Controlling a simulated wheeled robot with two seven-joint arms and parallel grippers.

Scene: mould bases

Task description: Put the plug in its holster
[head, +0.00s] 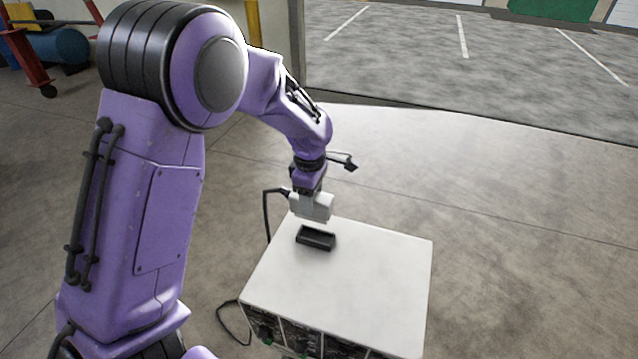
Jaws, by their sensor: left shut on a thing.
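My left arm reaches in from the left, and its gripper (308,187) points down over the far left part of a white-topped box. It is shut on the plug (316,207), a light grey block with a black cable leaving its left side. The holster (316,238), a small black open-topped tray, sits on the box top just below the plug in the picture. The plug appears above and slightly behind the holster; the exact gap cannot be told. The fingertips are small and partly hidden by the plug. My right gripper is not in view.
The white box top (370,275) is otherwise bare. The black cable (267,215) hangs over the box's left edge and shows again on the floor at lower left. Open concrete floor (520,220) surrounds the box. A red stand (28,62) and blue cylinder (62,47) are far left.

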